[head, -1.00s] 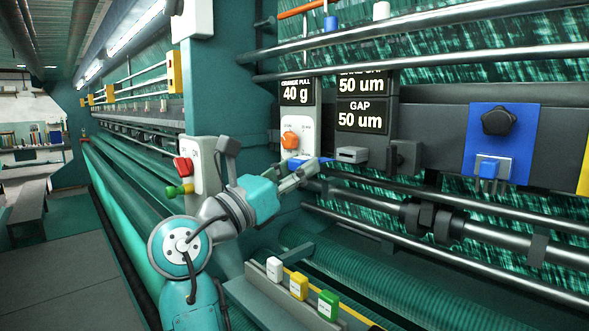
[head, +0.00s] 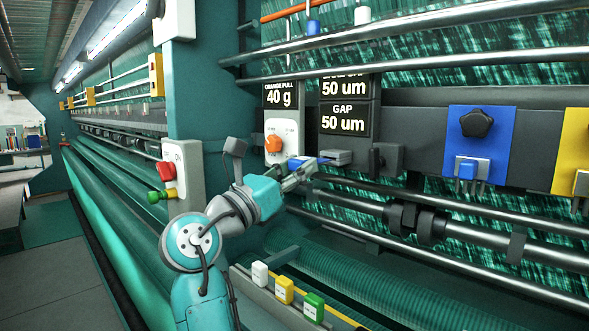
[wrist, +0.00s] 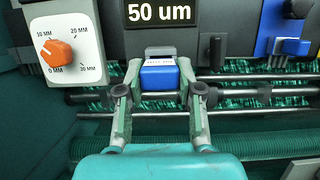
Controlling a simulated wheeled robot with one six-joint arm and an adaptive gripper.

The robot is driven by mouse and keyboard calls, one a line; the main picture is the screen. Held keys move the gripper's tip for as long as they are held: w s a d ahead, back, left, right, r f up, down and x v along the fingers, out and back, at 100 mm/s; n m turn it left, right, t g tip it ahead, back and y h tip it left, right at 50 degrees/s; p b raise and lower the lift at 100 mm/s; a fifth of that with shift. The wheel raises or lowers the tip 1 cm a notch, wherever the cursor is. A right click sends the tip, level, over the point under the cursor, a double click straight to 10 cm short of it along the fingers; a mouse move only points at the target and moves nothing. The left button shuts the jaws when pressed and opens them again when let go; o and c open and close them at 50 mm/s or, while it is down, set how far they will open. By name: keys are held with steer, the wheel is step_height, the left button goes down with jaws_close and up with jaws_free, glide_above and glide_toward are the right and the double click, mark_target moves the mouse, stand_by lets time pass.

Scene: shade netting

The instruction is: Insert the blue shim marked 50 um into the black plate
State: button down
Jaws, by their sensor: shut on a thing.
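The blue shim (wrist: 159,77) sits between the fingers of my gripper (wrist: 160,93) in the wrist view. Its label is too small to read. In the wrist view the grey block (wrist: 160,52) is directly behind the shim. I cannot tell whether they touch. The dark plate (head: 425,120) runs along the machine behind the block.
A black lever (head: 378,160) is close to the block's right. The orange dial (head: 273,143) is to its left. A blue panel (head: 480,150) with a black knob is further right. Steel rails (head: 400,200) run below. White, yellow and green blocks (head: 285,290) stand on a lower ledge.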

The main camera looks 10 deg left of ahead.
steer(key=shift+w+d, duration=0.85)
steer(key=shift+w, duration=0.25)
steer(key=shift+w+d, duration=0.85)
steer(key=shift+w, duration=0.2)
stand_by(2.2)
steer(key=c, duration=0.7)
jaws_free()
steer(key=v, duration=1.2)
